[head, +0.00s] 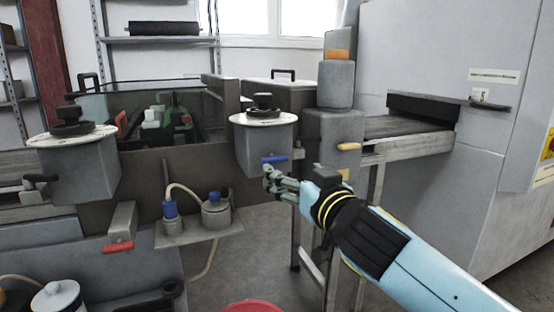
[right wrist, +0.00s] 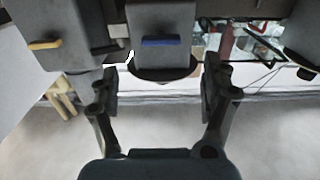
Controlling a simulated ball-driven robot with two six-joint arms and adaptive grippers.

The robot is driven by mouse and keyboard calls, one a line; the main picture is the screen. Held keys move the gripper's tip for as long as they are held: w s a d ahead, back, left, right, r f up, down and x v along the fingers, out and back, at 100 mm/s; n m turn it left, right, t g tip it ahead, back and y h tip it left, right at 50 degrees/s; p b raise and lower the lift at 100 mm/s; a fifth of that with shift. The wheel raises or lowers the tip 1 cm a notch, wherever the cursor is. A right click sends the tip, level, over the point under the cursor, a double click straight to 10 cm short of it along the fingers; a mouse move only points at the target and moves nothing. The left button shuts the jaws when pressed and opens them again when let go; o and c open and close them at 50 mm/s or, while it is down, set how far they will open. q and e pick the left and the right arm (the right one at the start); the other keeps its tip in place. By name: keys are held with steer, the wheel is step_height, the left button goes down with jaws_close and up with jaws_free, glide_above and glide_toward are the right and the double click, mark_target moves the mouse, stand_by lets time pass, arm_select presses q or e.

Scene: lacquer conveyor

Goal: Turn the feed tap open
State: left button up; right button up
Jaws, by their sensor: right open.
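A blue lever handle (head: 274,159) sits on the front of the middle grey pot (head: 262,135). It lies level, and it also shows in the right wrist view (right wrist: 160,41). My right gripper (head: 272,180) is open and empty, just below the blue handle in the head view. In the right wrist view, the blue handle lies centred between the spread fingers (right wrist: 160,70), beyond their tips. I see no contact. A yellow handle (head: 349,146) and a red handle (head: 118,246) are on other fittings. No label shows which one is the feed tap. My left gripper is not in view.
The conveyor (head: 405,130) runs into a large grey cabinet (head: 430,60) at the right. Another grey pot (head: 75,165) stands at the left. A small shelf with blue-capped fittings (head: 185,233) is low in the middle. Open floor lies below the right gripper.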

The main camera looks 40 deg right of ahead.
mark_target(277, 159)
steer(key=p+x, duration=0.1)
steer(key=x, duration=0.6)
steer(key=shift+w, duration=0.4)
steer(key=shift+w+d, duration=0.1)
steer(key=shift+w, duration=0.5)
steer(key=c, duration=1.2)
